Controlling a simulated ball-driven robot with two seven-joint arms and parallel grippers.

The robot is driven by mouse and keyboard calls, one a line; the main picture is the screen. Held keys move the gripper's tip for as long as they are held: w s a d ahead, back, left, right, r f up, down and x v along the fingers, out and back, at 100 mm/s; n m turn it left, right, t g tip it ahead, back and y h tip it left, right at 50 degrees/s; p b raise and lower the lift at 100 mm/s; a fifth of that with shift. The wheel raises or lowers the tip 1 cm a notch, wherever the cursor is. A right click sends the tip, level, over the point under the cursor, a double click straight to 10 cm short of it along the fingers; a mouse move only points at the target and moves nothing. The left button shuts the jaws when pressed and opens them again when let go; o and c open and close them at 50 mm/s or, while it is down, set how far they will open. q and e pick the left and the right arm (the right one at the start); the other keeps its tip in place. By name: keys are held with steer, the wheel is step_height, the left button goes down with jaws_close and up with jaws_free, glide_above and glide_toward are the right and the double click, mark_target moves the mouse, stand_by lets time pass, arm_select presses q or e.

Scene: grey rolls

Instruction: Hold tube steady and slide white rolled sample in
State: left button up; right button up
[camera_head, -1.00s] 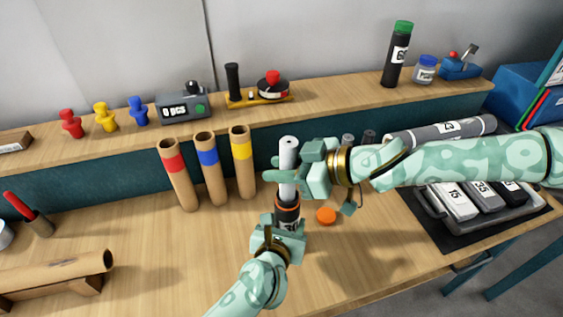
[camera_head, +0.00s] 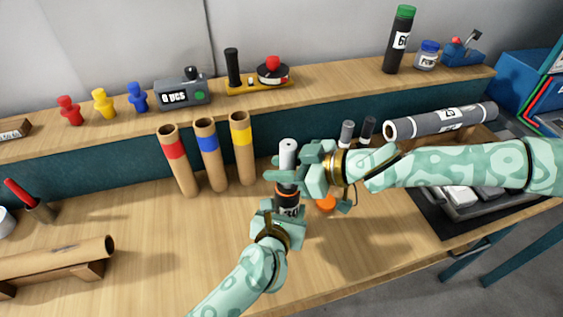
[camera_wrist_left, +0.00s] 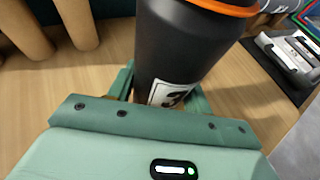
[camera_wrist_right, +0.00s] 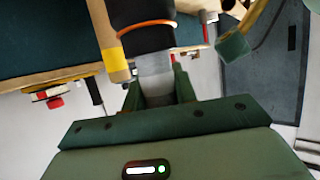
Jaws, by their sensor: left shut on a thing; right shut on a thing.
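The dark tube (camera_head: 289,211), with an orange band and a number label, stands upright on the bench near the middle. My left gripper (camera_head: 279,221) is shut around its lower body; the left wrist view shows the black tube (camera_wrist_left: 185,45) between the fingers. The white rolled sample (camera_head: 288,157) stands upright above the tube, in line with it. My right gripper (camera_head: 284,180) is shut on the roll close above the tube's mouth. In the right wrist view the roll (camera_wrist_right: 156,75) meets the dark tube end; its lower part is hidden inside.
An orange cap (camera_head: 326,203) lies right of the tube. Cardboard tubes with red (camera_head: 175,152), blue (camera_head: 208,145) and yellow (camera_head: 241,138) bands stand behind left. A grey roll (camera_head: 440,121) and a tray (camera_head: 470,201) lie right.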

steer(key=shift+f, duration=0.65)
steer(key=o, duration=1)
steer(key=shift+o, duration=0.2)
steer(key=v, duration=1.2)
